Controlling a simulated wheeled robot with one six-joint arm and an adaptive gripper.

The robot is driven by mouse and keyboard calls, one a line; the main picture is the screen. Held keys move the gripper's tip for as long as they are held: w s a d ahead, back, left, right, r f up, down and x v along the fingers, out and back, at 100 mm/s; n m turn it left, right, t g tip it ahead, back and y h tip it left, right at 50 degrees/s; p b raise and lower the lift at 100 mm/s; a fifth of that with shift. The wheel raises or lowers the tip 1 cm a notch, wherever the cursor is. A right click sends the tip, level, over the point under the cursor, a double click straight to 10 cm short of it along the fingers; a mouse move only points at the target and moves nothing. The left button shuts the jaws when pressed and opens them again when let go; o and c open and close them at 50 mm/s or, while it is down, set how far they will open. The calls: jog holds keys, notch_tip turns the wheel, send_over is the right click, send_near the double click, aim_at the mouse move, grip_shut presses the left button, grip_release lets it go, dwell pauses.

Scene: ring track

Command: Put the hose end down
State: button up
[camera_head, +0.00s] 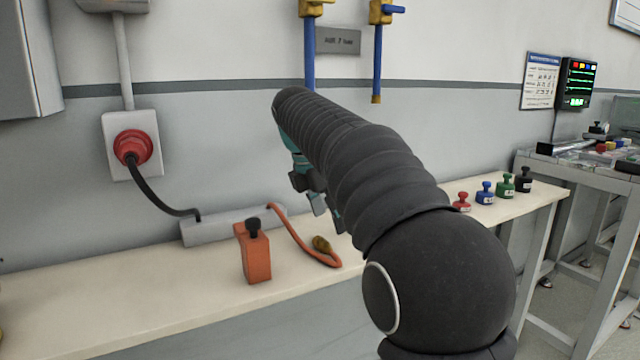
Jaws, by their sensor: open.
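An orange hose (298,238) runs from the grey box on the bench and loops back. A brass-coloured end piece (321,244) lies on the bench top at its loop. My gripper (328,210) is above and slightly behind that piece, partly hidden by my dark arm. Its fingers look apart, with nothing seen between them. Two blue hoses hang from yellow valves on the wall. The right one (376,62) ends in a brass tip; the lower end of the left one (309,55) is hidden behind my arm.
An orange block with a black knob (256,255) stands left of the orange hose. The grey box (210,228) lies by the wall, with a black cable to a red plug (132,147). Several coloured knobbed weights stand at the bench's right end. The bench's left part (110,300) is clear.

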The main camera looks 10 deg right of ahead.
aim_at(320, 248)
jog(key=v, duration=0.8)
jog(key=shift+r, duration=0.15)
jog(key=s+d+f+m+t+y, duration=0.1)
jog(key=s+d+f+m, duration=0.15)
jog(key=s+m, duration=0.35)
jog(key=s+d+f+m+t+y, duration=0.1)
jog(key=s+f+m, duration=0.3)
jog(key=s, duration=0.4)
jog(key=s+f+m+t+y, duration=0.1)
jog(key=s+f+m+t, duration=0.1)
jog(key=s+f+m, duration=0.9)
jog(key=s+f, duration=0.4)
jog(key=f, duration=0.2)
jog(key=shift+d+m, duration=0.3)
jog(key=shift+d, duration=0.1)
jog(key=shift+s+f, duration=0.1)
